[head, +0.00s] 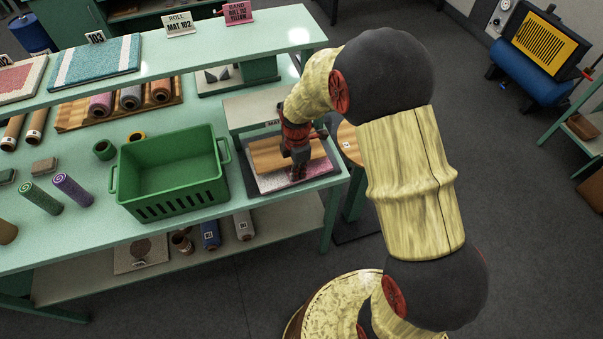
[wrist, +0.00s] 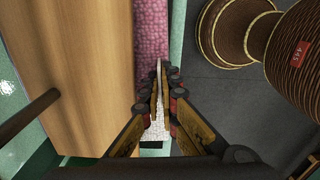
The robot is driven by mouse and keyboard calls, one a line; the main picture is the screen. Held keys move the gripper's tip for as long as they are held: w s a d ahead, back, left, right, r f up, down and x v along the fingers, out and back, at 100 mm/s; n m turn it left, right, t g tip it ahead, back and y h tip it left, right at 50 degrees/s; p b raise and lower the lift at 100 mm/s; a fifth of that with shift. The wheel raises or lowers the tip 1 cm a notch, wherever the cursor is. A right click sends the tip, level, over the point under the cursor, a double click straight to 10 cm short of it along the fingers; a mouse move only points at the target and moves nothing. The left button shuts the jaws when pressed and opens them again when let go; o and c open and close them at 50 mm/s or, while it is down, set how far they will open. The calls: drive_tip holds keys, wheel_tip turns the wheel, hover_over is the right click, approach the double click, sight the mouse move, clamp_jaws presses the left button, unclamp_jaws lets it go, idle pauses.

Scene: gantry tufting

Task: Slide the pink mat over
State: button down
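The pink mat (head: 273,184) lies at the right end of the green table, with a pale speckled part beside the pink. A wooden board (head: 264,156) covers much of it. In the wrist view the mat (wrist: 151,30) shows as a strip between the board (wrist: 85,60) and the table's edge.
A green crate (head: 172,202) stands left of the mat. A raised shelf (head: 190,56) with mats and signs runs behind. A dark rod (wrist: 30,116) crosses the left side.

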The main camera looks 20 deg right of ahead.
drive_tip(key=shift+w, duration=0.3)
drive_tip(key=c, duration=2)
unclamp_jaws()
drive_tip(key=shift+o, duration=0.2)
drive_tip(key=shift+r, duration=0.25)
wheel_tip(320, 180, up, 12)
drive_tip(key=shift+f, duration=0.25)
